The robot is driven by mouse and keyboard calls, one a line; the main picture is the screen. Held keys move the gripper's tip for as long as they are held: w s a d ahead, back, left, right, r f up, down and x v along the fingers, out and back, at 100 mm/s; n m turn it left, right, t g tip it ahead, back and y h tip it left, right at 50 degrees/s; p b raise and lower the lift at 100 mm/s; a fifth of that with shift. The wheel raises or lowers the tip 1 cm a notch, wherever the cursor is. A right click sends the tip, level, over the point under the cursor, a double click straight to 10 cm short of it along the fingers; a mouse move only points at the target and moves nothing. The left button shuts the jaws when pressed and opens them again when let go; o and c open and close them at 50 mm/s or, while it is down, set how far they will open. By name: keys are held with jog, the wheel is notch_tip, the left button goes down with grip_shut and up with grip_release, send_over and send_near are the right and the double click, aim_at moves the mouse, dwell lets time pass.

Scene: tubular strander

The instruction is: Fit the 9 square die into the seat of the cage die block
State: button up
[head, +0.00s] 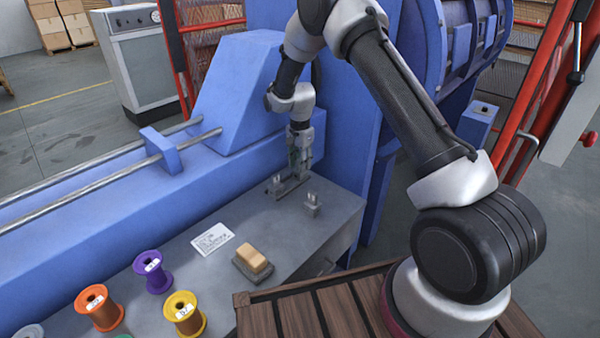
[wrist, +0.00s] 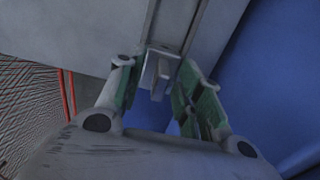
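My gripper (head: 299,168) points down over the far right part of the grey bench, close above a low grey metal fixture (head: 288,187). In the wrist view my gripper (wrist: 162,88) shows green-lined fingers standing apart. A small grey metal piece with an upright tab (wrist: 154,74) shows in the gap near the fingertips; I cannot tell whether they touch it. A small grey block with an upright tab (head: 312,206) stands apart, right of the fixture. I cannot read any die marking or make out the seat.
A white printed card (head: 212,239) and a tan block on a dark base (head: 252,262) lie on the bench (head: 195,265). Orange (head: 97,307), purple (head: 153,271) and yellow (head: 184,313) spools stand at front left. The blue machine body (head: 235,100) rises behind.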

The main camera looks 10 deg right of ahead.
grip_shut()
jog(key=shift+r, duration=0.1)
